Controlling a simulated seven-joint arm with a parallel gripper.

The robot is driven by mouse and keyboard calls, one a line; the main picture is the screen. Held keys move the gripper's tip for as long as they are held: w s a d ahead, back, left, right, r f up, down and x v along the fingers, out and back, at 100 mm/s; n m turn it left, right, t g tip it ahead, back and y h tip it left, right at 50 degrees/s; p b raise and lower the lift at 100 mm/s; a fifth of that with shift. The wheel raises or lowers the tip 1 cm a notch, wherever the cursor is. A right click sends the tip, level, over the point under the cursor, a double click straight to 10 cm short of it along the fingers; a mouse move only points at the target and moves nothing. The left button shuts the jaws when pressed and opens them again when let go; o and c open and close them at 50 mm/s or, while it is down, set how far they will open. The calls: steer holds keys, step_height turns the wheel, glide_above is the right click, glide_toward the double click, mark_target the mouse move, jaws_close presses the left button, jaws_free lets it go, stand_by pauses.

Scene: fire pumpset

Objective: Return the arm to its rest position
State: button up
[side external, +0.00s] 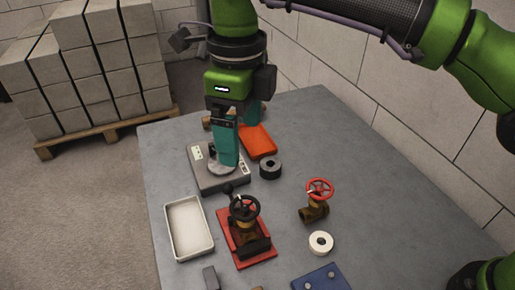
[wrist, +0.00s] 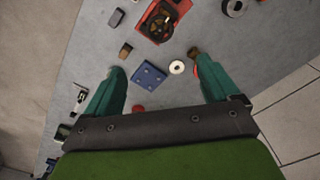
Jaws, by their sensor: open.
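My gripper (side external: 240,140) hangs fingers-down over the back part of the grey table, in line with a grey box-like device (side external: 207,179) with a round plate in the side view. Its two teal fingers are apart with nothing seen between them. How high they are above the device is hard to tell. In the wrist view my gripper (wrist: 155,68) also shows spread fingers, with the tabletop seen between and beyond them. The right finger partly covers a brass valve with a red handwheel.
A red fixture (side external: 258,250) holds a valve with a black handwheel. Around it are a white tray (side external: 189,228), a brass valve (side external: 314,211), a white ring (side external: 321,243), a black ring (side external: 270,168), an orange tray (side external: 259,141) and a blue block (side external: 321,279). Stacked blocks stand behind.

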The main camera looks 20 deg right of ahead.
steer(key=w+d+f+n+t+y, duration=0.1)
steer(key=d+f+n+t+y, duration=0.15)
steer(key=d+n, duration=1.45)
steer(key=s+d+f+n+t, duration=0.1)
steer(key=s+d+n+t, duration=0.4)
steer(key=s+d, duration=0.7)
steer(key=d, duration=0.4)
steer(key=shift+s+d, duration=0.3)
steer(key=shift+d, duration=0.05)
steer(key=shift+h, duration=0.25)
